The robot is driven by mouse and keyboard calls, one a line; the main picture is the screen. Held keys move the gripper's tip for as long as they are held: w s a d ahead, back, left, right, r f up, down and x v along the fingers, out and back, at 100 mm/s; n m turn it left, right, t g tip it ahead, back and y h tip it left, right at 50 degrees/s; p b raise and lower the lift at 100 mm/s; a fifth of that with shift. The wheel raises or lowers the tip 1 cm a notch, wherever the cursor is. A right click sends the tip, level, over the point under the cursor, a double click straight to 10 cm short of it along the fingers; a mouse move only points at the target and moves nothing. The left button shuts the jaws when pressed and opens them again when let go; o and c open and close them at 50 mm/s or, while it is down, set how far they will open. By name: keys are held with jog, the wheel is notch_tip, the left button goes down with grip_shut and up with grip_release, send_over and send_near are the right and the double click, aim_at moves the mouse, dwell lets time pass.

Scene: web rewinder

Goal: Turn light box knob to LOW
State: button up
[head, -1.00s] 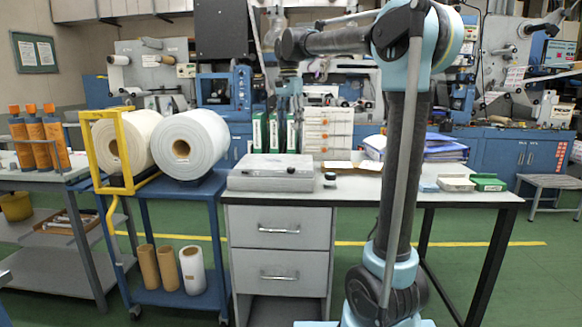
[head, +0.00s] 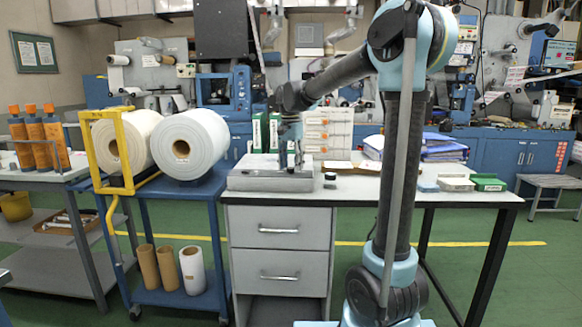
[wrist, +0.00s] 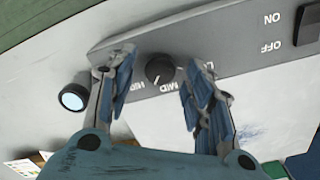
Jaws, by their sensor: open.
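The light box (head: 245,180) is a flat grey case on the desk. In the wrist view its front panel (wrist: 235,50) appears upside down, with a round black knob (wrist: 160,68). LOW, partly hidden by a finger, MID and another partly hidden label surround the knob. A pale mark shows on the knob's lower side in the picture, near MID; its exact setting is hard to tell. My gripper (wrist: 148,80) is open, with one finger on each side of the knob and visible gaps. In the head view my gripper (head: 291,164) is down at the light box.
A black switch (wrist: 308,25) marked ON and OFF is on the same panel.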

jog(key=shift+f, duration=0.25)
jog(key=c, duration=1.1)
jog(key=shift+o, duration=0.2)
jog(key=shift+n, duration=0.3)
jog(key=n, duration=0.4)
jog(key=shift+n, duration=0.3)
jog(key=n, duration=1)
jog(key=shift+n, duration=0.4)
jog(key=shift+n+t, duration=0.3)
jog(key=shift+n, duration=1.8)
